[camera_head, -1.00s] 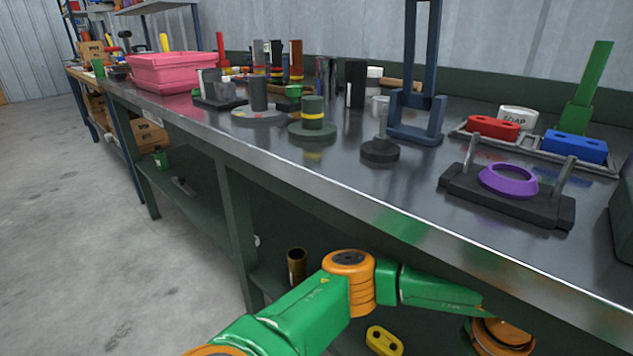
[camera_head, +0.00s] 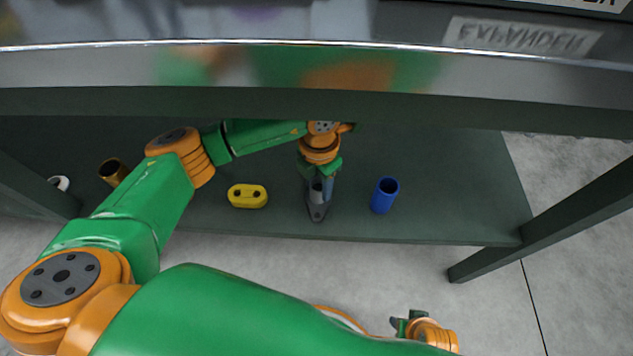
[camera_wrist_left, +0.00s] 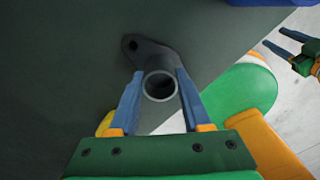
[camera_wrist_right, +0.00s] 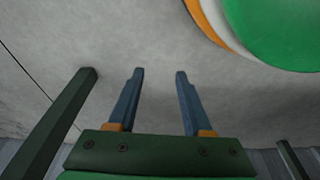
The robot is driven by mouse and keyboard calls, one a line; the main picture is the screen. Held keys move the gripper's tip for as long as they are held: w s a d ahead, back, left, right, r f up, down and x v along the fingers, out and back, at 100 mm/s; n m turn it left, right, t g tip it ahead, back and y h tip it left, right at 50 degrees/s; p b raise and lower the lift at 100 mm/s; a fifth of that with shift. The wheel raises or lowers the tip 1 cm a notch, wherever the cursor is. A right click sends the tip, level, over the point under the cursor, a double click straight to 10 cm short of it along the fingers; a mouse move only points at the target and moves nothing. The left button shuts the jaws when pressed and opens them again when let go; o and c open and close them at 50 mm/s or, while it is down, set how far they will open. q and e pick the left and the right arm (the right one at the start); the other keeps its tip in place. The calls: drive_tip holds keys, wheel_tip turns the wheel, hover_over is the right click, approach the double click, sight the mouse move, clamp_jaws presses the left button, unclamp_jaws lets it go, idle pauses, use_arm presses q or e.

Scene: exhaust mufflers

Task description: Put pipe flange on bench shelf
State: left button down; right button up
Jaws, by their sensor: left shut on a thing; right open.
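The dark grey pipe flange, a short tube on a plate with a bolt hole, shows in the left wrist view (camera_wrist_left: 158,62) and in the head view (camera_head: 317,212). My left gripper (camera_head: 318,190) reaches under the bench top and is shut on its tube, one finger on each side. The flange's plate is at the green bench shelf (camera_head: 440,190), near its front edge; I cannot tell whether it touches. My right gripper (camera_wrist_right: 155,75) is open and empty, out over the floor in front of the bench.
On the shelf, a yellow two-hole block (camera_head: 247,196) lies left of the flange and a blue tube (camera_head: 384,195) stands to its right. A brown tube (camera_head: 112,171) is farther left. The bench top edge (camera_head: 300,100) hangs above my left arm. The shelf's right part is clear.

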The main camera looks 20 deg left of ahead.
sight(318, 184)
drive_tip(key=shift+r, duration=0.1)
use_arm(q)
drive_tip(key=shift+f, duration=0.1)
drive_tip(key=shift+c, duration=1.8)
unclamp_jaws()
use_arm(e)
drive_tip(key=shift+w+r, duration=0.1)
use_arm(q)
wheel_tip(318, 184, up, 8)
drive_tip(key=shift+f+p, duration=0.1)
drive_tip(key=shift+p, duration=1.05)
use_arm(e)
drive_tip(key=s+f, duration=0.1)
drive_tip(key=s+d+f, duration=0.1)
drive_tip(key=s+f, duration=0.1)
drive_tip(key=shift+s+f, duration=0.15)
drive_tip(key=shift+s, duration=0.05)
